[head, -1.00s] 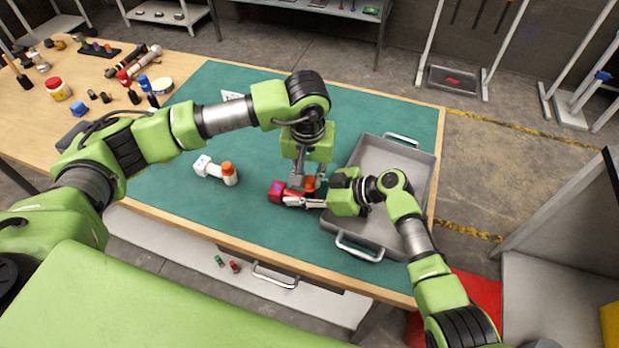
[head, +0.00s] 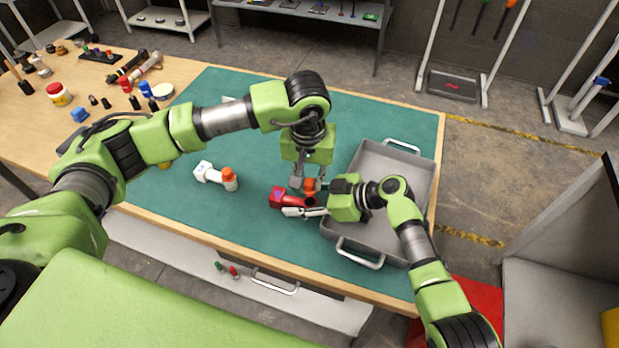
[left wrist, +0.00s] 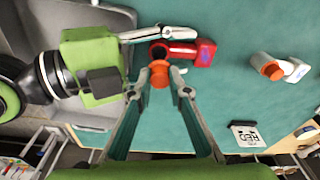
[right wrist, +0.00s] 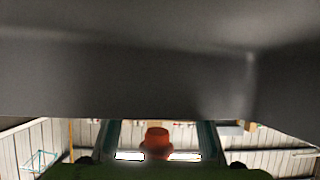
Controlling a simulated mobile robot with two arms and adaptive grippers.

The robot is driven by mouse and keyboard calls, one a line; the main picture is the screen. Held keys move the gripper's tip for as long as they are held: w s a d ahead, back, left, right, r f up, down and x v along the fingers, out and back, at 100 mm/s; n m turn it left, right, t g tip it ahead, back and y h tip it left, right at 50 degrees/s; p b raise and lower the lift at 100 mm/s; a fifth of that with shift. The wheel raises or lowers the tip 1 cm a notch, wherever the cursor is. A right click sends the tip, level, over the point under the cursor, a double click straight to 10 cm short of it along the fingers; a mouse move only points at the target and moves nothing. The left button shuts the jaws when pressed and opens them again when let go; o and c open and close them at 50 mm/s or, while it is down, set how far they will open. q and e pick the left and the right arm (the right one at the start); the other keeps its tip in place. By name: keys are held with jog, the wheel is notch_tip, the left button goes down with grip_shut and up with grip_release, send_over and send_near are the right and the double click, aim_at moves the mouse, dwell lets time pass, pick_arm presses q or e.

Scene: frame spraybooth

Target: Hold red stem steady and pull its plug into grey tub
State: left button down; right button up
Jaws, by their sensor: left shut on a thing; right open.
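The red stem (head: 278,198) lies on the green mat, left of the tub; its open dark end shows in the left wrist view (left wrist: 190,51). My left gripper (head: 308,186) points down and is shut on the orange plug (left wrist: 160,76), which appears apart from the stem's open end. My right gripper (head: 308,200) comes in from the right, open, with one pale finger on the near side of the stem; its other finger is mostly hidden. The orange plug also shows in the right wrist view (right wrist: 157,141). The grey tub (head: 375,158) is empty, partly behind my right arm.
A white stem with an orange cap (head: 215,175) lies on the mat to the left. Jars and tools crowd the wooden table (head: 30,115) at far left. The mat between is clear.

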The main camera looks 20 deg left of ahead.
jog(key=v, duration=1.1)
jog(key=shift+d+r, duration=0.15)
jog(key=shift+d, duration=0.25)
